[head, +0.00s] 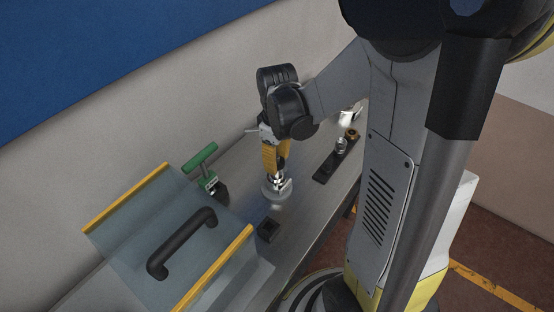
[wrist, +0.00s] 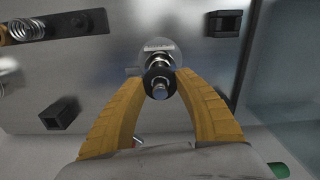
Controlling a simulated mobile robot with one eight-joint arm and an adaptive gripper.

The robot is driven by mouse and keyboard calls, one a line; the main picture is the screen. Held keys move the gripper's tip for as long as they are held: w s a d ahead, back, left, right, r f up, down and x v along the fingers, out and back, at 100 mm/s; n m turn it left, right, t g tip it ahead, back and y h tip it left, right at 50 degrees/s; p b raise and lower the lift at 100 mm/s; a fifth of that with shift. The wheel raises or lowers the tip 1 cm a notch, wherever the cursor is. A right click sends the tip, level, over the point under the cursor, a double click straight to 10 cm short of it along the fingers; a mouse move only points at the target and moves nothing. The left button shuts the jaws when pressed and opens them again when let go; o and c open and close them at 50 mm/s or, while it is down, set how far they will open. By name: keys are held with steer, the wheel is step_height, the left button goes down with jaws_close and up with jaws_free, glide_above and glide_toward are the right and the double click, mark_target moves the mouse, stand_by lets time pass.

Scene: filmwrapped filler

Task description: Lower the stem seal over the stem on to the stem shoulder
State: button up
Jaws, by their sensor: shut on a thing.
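The stem seal, a small black ring (wrist: 148,79), is between the yellow fingertips of my gripper (wrist: 160,77) in the wrist view. My gripper is shut on it. The bright metal stem (wrist: 160,93) shows its end through the ring's middle, so the ring appears to be around the stem. Beyond the ring, shiny metal (wrist: 158,59) of the stem's lower part shows; the shoulder and any gap under the ring cannot be made out. In the head view my gripper (head: 277,178) points down over a round grey metal body (head: 275,190) on the bench, and the seal is hidden there.
A black tray (head: 323,177) with a spring and a brass part lies to the right. A black square block (head: 268,230) stands in front. A green-handled tool (head: 202,158) and a clear cover with yellow edges (head: 168,250) and black handle are at left.

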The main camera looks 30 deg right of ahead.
mark_target(277, 175)
steer(key=shift+f+b, duration=1.95)
steer(key=shift+f, duration=0.3)
steer(key=o, duration=0.9)
steer(key=shift+o, duration=0.2)
steer(key=shift+r, duration=0.1)
step_height(277, 175, up, 12)
